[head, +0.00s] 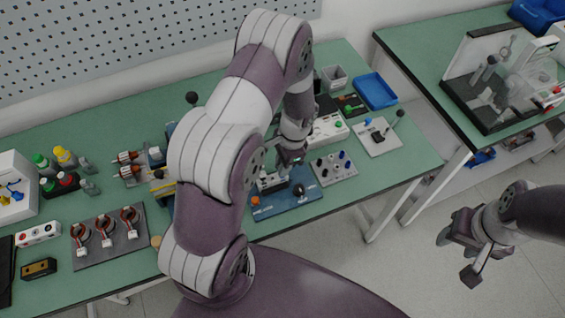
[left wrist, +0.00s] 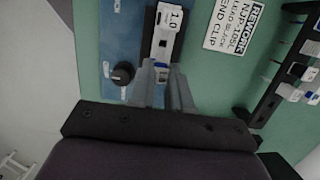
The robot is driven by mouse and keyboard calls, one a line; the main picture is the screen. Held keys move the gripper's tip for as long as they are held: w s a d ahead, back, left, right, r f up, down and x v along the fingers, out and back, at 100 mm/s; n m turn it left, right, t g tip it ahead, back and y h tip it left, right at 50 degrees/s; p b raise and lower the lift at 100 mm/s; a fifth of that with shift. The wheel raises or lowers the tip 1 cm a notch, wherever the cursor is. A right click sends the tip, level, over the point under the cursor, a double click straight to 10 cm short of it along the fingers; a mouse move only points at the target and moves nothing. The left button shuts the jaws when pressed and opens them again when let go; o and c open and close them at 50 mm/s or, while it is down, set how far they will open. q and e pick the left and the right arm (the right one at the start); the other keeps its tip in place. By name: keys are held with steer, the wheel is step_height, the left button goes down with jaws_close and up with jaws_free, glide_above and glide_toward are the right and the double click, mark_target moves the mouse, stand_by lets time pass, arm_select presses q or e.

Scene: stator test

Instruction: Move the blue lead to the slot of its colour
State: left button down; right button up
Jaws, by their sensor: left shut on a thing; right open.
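My left gripper (head: 291,158) is over the blue board (head: 290,209) near the table's front edge. In the left wrist view its two fingers (left wrist: 164,84) are closed together on a small part, mostly hidden, with a bit of blue showing at the fingertips. I take this to be the blue lead (left wrist: 160,66). It is at the end of a white block marked 1.0 (left wrist: 168,22); I cannot tell whether it touches the block. The slot of its colour cannot be made out. My right gripper (head: 462,252) is open and empty, off the table at the right.
A black knob (left wrist: 123,73) and an orange button (head: 255,200) are on the board. A white printed card (left wrist: 238,27) and a dark rack (left wrist: 283,75) with several blocks lie to the right. A grey plate with knobs (head: 320,171) is beside the board. A blue tray (head: 375,91) stands behind.

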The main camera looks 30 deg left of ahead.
arm_select(q)
steer(key=c, duration=1)
jaws_free()
steer(key=shift+r, duration=0.1)
steer(key=b+v, duration=0.1)
steer(key=v, duration=1.1)
steer(key=shift+r, duration=0.3)
